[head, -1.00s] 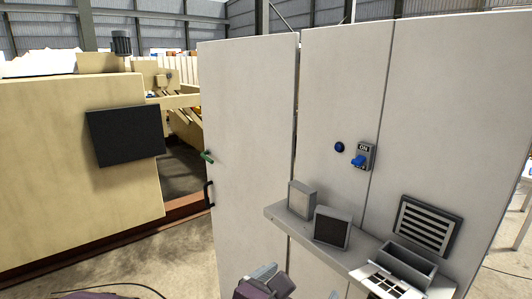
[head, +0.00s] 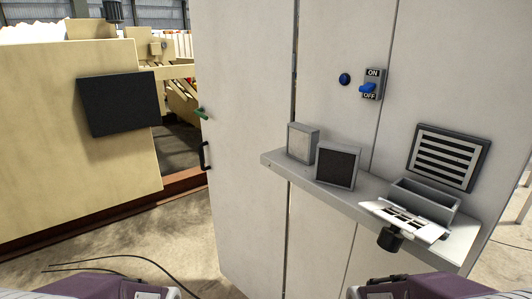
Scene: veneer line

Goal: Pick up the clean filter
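Two framed filters stand on a narrow grey shelf (head: 375,198) fixed to the cabinet front. The left one has a pale, clean-looking face and is the clean filter (head: 302,144). The other filter (head: 337,166) has a dark face and stands just right of it, partly overlapping it. Both lean slightly back and nothing holds them. Purple parts of my two arms show at the bottom left and bottom right edges, well below the filters. Neither gripper's fingers are in view.
The tall cabinet (head: 241,120) has a switch (head: 370,85) and slatted vent (head: 448,157). An open grey box (head: 424,200) and a white slotted piece (head: 402,217) sit at the shelf's right end. A green-and-black handle side faces a beige machine (head: 75,190). Cables lie on the floor.

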